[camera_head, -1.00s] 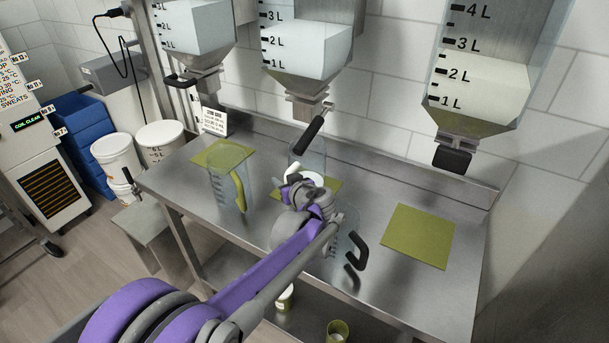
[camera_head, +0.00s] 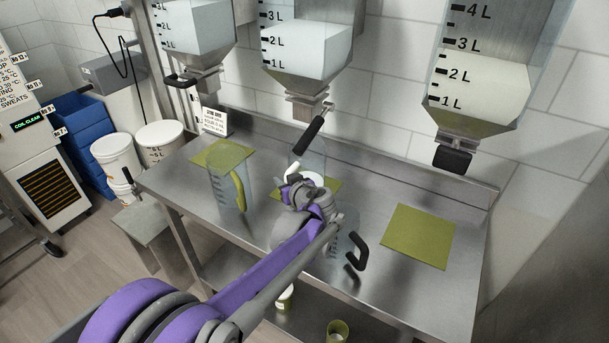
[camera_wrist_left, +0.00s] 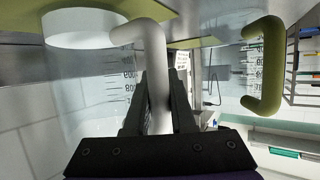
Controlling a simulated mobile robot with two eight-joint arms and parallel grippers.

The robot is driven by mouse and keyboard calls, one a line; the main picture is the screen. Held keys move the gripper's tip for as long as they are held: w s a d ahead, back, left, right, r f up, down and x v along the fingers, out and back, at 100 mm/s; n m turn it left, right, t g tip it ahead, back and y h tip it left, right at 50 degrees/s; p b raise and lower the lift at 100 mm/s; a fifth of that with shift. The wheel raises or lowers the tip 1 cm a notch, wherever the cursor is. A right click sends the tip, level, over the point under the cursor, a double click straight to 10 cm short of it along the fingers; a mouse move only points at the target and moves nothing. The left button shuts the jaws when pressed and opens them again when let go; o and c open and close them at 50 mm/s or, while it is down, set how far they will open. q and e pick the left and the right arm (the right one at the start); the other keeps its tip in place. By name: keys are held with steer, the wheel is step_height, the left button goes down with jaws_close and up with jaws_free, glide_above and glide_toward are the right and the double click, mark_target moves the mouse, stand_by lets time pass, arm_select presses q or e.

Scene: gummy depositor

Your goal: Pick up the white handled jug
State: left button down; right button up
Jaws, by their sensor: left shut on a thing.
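The white handled jug (camera_head: 311,160) is clear, with something white low inside it. It stands upright at or just above the middle green mat (camera_head: 333,188); I cannot tell if it touches. My left gripper (camera_wrist_left: 156,95) is shut on its white handle (camera_wrist_left: 153,55), which runs between the two fingers in the left wrist view. In the head view the left gripper (camera_head: 294,182) and my arm hide the jug's lower front. My right gripper is not in view.
A green handled jug (camera_head: 222,190) stands to the left. A black handled jug (camera_head: 346,243) is close in front, partly behind my arm. The middle hopper's black lever (camera_head: 313,131) hangs just above the jug. The right green mat (camera_head: 418,236) is empty.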

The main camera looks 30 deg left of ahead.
arm_select(q)
steer(key=shift+r, duration=0.1)
stand_by(0.7)
steer(key=s+a+r, duration=0.1)
steer(key=s+r, duration=0.2)
steer(key=s, duration=1.5)
steer(key=shift+a+r+p, duration=0.15)
steer(key=shift+a+p, duration=0.05)
steer(key=shift+p, duration=0.2)
steer(key=c, duration=1.3)
jaws_free()
jaws_close()
